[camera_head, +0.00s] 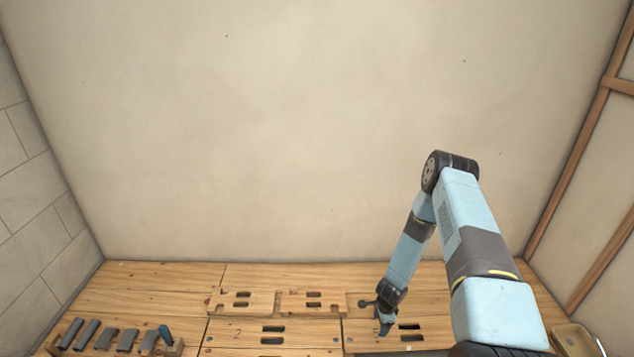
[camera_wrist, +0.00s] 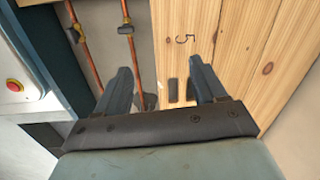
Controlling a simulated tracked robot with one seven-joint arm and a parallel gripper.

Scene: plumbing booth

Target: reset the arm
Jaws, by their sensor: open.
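My arm, light blue and grey, rises at the right of the head view, bends at a dark elbow and reaches down over the wooden panels (camera_head: 275,300). My gripper (camera_head: 385,322) hangs low over the panels near a pair of slots. In the wrist view my gripper (camera_wrist: 159,70) has its two fingers spread wide with nothing between them. Below it are a wooden panel (camera_wrist: 245,50) marked 5, with dark slots, and an opening beside that panel.
Copper pipes (camera_wrist: 88,55) with valves run in the opening. A red button (camera_wrist: 14,85) sits on a white box at left. A rack of grey tools (camera_head: 120,340) stands at front left. A shallow tray (camera_head: 574,341) is at front right. The space before the back wall is clear.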

